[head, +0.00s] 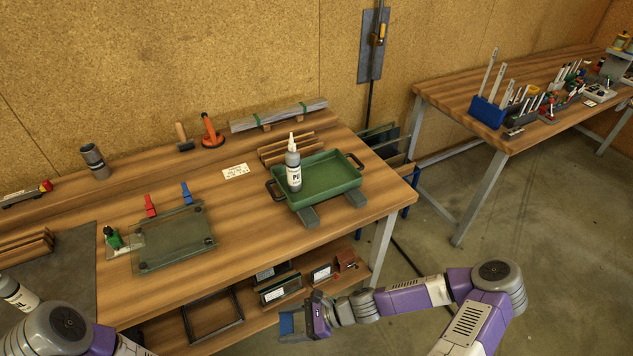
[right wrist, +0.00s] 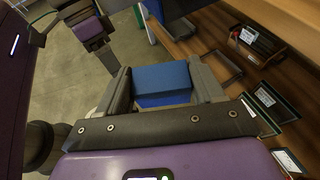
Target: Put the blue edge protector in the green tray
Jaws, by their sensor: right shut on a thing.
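The blue edge protector (right wrist: 162,78) is between the two fingers of my right gripper (right wrist: 163,92) in the right wrist view. My right gripper (head: 302,325) is shut on it, and the protector's blue face (head: 287,322) shows in the head view. They are in front of the bench's lower shelf, below the tabletop. The green tray (head: 335,176) is on the tabletop, above and beyond the gripper. It has dark handles and rests on grey blocks. A bottle with a pointed nozzle (head: 293,172) stands at its left end. My left arm shows at the lower left, but its gripper is out of view.
A glass pane (head: 174,240) lies on the bench, with a red clamp (head: 150,206) and a blue clamp (head: 186,194) at its far edge. The lower shelf holds framed panes (head: 281,289). A wrapped bundle (head: 280,114) lies behind the tray.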

